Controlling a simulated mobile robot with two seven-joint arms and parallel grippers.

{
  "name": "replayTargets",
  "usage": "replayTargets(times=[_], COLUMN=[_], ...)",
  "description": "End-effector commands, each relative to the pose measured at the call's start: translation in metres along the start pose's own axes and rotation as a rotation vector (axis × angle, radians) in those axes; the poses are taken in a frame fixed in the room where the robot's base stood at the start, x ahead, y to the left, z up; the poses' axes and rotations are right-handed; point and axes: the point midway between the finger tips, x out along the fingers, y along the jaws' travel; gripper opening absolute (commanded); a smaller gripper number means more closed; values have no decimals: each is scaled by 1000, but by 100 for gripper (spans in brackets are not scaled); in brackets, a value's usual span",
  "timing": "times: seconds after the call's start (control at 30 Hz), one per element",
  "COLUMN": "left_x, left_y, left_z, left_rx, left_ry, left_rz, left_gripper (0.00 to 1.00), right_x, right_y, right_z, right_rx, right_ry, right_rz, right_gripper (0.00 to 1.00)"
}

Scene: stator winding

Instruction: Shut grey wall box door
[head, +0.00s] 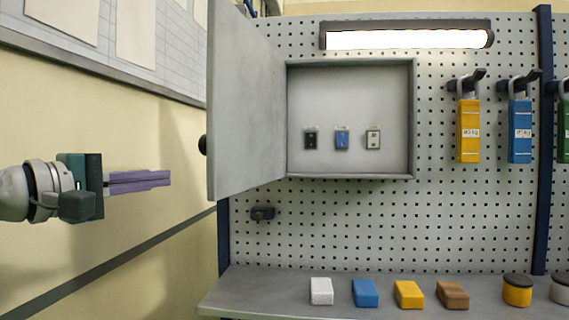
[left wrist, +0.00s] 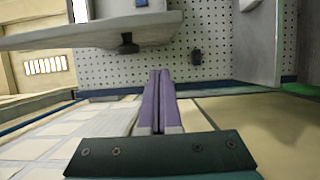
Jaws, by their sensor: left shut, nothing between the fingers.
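The grey wall box (head: 412,120) hangs on the pegboard. Its door (head: 245,110) stands wide open, hinged at the box's left side and swung out toward me. A black knob (head: 203,145) sits on the door's outer face, near its free edge. In the left wrist view the door (left wrist: 60,37) and knob (left wrist: 127,44) show at upper left. My left gripper (head: 168,178) is shut and empty, with its purple fingers pointing right. It is left of the door, on the outer-face side, and appears apart from it. The fingers also show in the left wrist view (left wrist: 160,75). My right gripper is not in view.
Three small items, one a blue one (head: 342,138), are inside the box. A black hook (head: 262,213) sticks out of the pegboard below the door. The workbench (head: 255,290) holds several coloured blocks. Yellow (head: 469,130) and blue (head: 520,130) padlock-shaped weights hang at right.

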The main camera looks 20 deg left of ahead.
Motion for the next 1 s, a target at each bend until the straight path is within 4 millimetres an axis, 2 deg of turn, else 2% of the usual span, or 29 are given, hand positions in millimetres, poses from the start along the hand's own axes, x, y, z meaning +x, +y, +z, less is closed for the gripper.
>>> replayTargets(times=[0.03, 0.13, 0.2, 0.4, 0.57, 1.0], left_x=[11, 30, 33, 38, 39, 41], left_y=[6, 5, 7, 3, 0, -2], left_z=[0, 0, 12, 33, 40, 41], left_rx=[-3, -3, -3, 0, 3, 1], left_ry=[0, 0, -3, -2, -1, 0], left_rz=[2, 2, -3, -3, -2, -1], left_gripper=[0, 0, 0, 0, 0, 0], right_x=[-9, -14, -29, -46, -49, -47], right_y=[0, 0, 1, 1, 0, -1], right_z=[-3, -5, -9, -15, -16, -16], right_rx=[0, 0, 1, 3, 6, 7], right_ry=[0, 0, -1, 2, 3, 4], right_rz=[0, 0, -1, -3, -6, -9], right_gripper=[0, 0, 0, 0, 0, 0])
